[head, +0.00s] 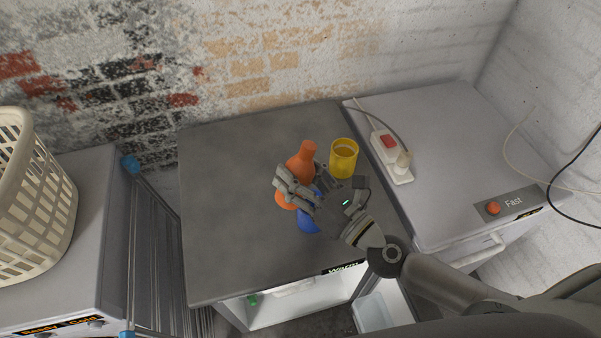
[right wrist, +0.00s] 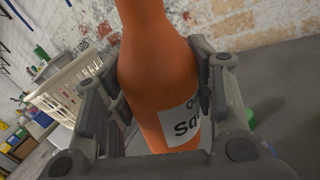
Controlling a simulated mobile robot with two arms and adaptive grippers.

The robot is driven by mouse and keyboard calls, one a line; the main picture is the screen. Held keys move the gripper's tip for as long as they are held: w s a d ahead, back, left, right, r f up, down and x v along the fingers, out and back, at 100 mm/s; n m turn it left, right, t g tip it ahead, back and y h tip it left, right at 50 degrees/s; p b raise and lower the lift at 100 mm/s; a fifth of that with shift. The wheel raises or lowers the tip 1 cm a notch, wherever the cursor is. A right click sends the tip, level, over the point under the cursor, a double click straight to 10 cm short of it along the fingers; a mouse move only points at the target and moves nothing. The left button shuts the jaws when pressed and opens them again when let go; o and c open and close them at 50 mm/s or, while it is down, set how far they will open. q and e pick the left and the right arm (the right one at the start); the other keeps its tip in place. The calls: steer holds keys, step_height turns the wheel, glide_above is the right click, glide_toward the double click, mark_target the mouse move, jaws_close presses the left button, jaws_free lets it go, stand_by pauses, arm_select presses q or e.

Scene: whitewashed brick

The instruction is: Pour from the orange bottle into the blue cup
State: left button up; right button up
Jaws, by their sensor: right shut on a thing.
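The orange bottle (head: 302,166) is over the middle of the dark grey top, its neck pointing to the back. My right gripper (head: 299,186) is shut on its body. In the right wrist view the bottle (right wrist: 155,70) fills the space between the fingers (right wrist: 160,90), its white label partly showing. I cannot tell whether its base touches the top. The blue cup (head: 307,222) is just in front of the bottle, mostly hidden under my right gripper. My left gripper is not in view.
A yellow cup (head: 344,160) stands close to the right of the bottle. A power strip (head: 391,155) lies on the white appliance (head: 445,130) at right. A cream laundry basket (head: 30,185) stands at far left. The left part of the dark top (head: 225,200) is clear.

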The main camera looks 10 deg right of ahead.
steer(key=f+m+b, duration=0.1)
steer(key=b, duration=0.1)
steer(key=a+f+b, duration=0.1)
steer(key=f+b, duration=0.1)
steer(key=shift+s+m+t, duration=0.2)
steer(key=shift+m+t, duration=0.1)
steer(key=shift+m, duration=0.1)
steer(key=f+m+b, duration=0.1)
steer(key=b, duration=0.1)
steer(key=a+f+m+b, duration=0.1)
steer(key=b, duration=0.1)
steer(key=shift+s+f+m+t+b, duration=0.15)
steer(key=shift+f+m+t+b, duration=0.15)
steer(key=shift+f+b, duration=0.1)
steer(key=shift+r, duration=0.3)
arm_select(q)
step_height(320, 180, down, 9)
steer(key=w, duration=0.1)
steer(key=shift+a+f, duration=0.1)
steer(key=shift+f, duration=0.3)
arm_select(e)
steer(key=shift+f, duration=0.35)
